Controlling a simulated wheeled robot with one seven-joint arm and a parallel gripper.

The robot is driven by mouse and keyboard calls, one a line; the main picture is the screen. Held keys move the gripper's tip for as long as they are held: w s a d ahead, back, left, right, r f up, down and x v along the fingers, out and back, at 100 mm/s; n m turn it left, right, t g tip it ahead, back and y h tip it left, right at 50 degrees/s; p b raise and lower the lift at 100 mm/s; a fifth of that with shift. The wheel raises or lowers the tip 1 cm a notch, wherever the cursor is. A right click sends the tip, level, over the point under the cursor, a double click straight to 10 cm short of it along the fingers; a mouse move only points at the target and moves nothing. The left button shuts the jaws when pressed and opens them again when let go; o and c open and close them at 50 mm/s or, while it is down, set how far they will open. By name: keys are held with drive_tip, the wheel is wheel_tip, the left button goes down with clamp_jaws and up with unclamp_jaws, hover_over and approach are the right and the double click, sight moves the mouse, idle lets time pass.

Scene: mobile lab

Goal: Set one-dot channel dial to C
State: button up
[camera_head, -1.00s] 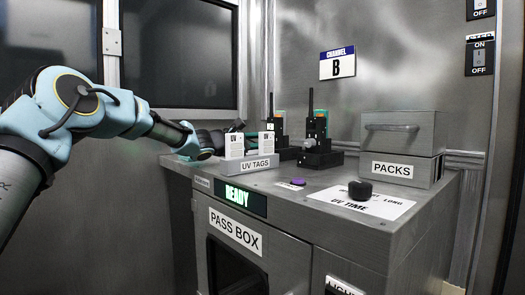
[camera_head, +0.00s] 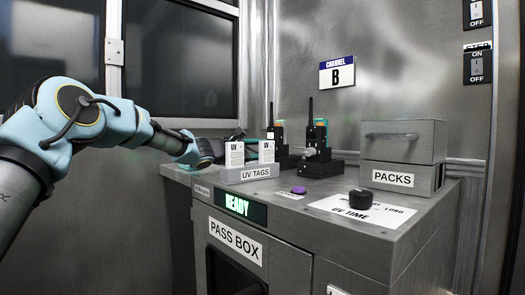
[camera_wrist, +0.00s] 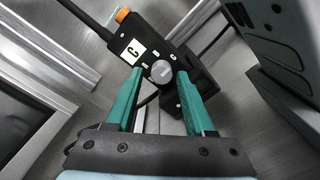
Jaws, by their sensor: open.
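In the wrist view a black handheld radio (camera_wrist: 185,98) with an antenna and an orange top knob carries a white label reading C. A round grey dial (camera_wrist: 161,72) is on its face, beside the label. My gripper (camera_wrist: 159,76) is open, its two teal fingers on either side of the dial; I cannot tell whether they touch it. In the head view two radios stand on the bench, a nearer one (camera_head: 318,152) and a farther one (camera_head: 279,148). No dot marks are legible, so I cannot tell which is one-dot. The gripper is mostly hidden behind the UV tags there.
A UV TAGS holder (camera_head: 249,173) stands in front of the radios. A PACKS box (camera_head: 402,160) is at the right. A purple button (camera_head: 298,190) and black UV TIME knob (camera_head: 360,199) sit nearer on the bench. The wall sign (camera_head: 337,71) reads CHANNEL B.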

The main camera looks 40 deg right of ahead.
drive_tip(key=shift+s+f, duration=0.1)
drive_tip(key=p, duration=0.1)
drive_tip(key=n+p, duration=0.1)
drive_tip(key=p, duration=0.1)
drive_tip(key=shift+r, duration=0.25)
drive_tip(key=n+p, duration=0.4)
drive_tip(key=p, duration=0.5)
drive_tip(key=shift+n, duration=0.3)
drive_tip(key=n+p, duration=0.6)
drive_tip(key=p, duration=0.6)
drive_tip(key=shift+n, duration=0.3)
drive_tip(key=a, duration=0.3)
drive_tip(key=a+b, duration=0.1)
drive_tip(key=a, duration=0.6)
drive_tip(key=shift+w+a+f+b, duration=0.25)
drive_tip(key=shift+a+f+b, duration=0.05)
drive_tip(key=shift+a+b, duration=0.1)
